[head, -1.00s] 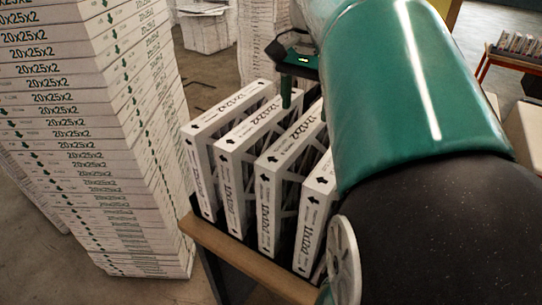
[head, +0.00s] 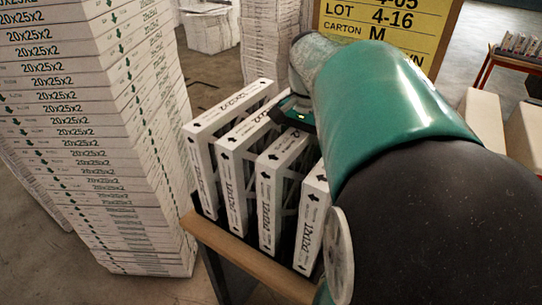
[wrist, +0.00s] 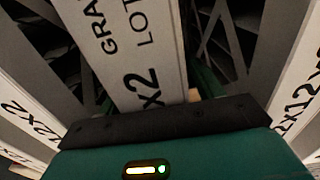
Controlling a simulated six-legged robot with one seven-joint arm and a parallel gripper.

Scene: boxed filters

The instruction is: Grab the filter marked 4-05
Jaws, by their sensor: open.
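Several white-edged filters (head: 232,140) stand upright side by side on a small wooden-edged table (head: 240,246) in the head view. Their edges carry size print and black arrows; no 4-05 mark is readable on them. My gripper (head: 289,117) is low over the far part of the row. In the wrist view my gripper (wrist: 155,97) is open across the top edge of one filter (wrist: 140,45), which shows "LOT" and "x2" print. Green finger parts show on either side of it. The fingertips are hidden, and whether they touch it cannot be told.
Neighbouring filters stand close on both sides in the wrist view. A tall stack of 20x25x2 boxes (head: 100,140) rises left of the table. A yellow sign (head: 385,28) behind my arm reads 4-05 in part, LOT 4-16, CARTON M. My arm hides the row's right end.

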